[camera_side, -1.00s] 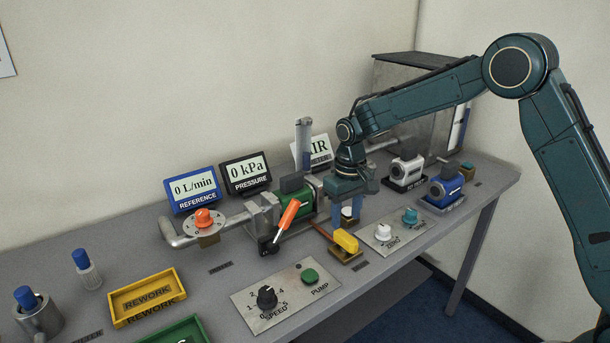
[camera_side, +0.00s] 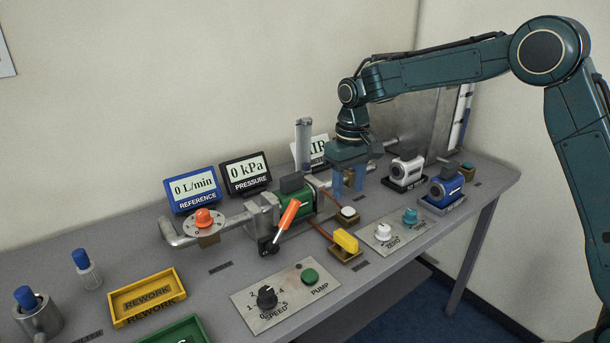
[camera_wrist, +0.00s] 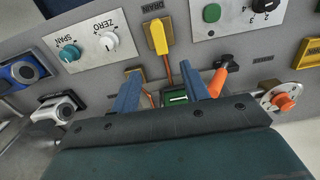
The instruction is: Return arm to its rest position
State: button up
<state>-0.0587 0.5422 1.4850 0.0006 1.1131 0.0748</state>
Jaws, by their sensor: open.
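My gripper (camera_side: 348,182) is in the side view, above the back part of the table, pointing down behind the white button (camera_side: 348,212). Its two blue fingers are apart with nothing held between them. In the wrist view my gripper (camera_wrist: 172,90) also shows its fingers spread, with a green device (camera_wrist: 175,97) beyond them. The yellow-handled valve (camera_side: 345,241) and orange lever (camera_side: 286,219) stand in front and to the left of my gripper, apart from it.
The white and blue devices (camera_side: 407,170) (camera_side: 446,186) stand to the right. The displays (camera_side: 194,188) (camera_side: 245,172) and vertical tube (camera_side: 303,145) stand behind. A pump panel (camera_side: 286,297), zero/span panel (camera_side: 395,233) and yellow tray (camera_side: 147,297) lie in front. Above the table is free room.

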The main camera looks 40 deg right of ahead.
jog(key=s+d+r+t, duration=0.2)
jog(key=s+r+t, duration=0.1)
jog(key=s+r, duration=1)
jog(key=s+d+f+t, duration=0.1)
jog(key=s+f+t, duration=0.1)
jog(key=s, duration=1.8)
jog(key=shift+f+t, duration=0.3)
jog(key=shift+f, duration=0.35)
jog(key=shift+w, duration=0.1)
dwell(1.6)
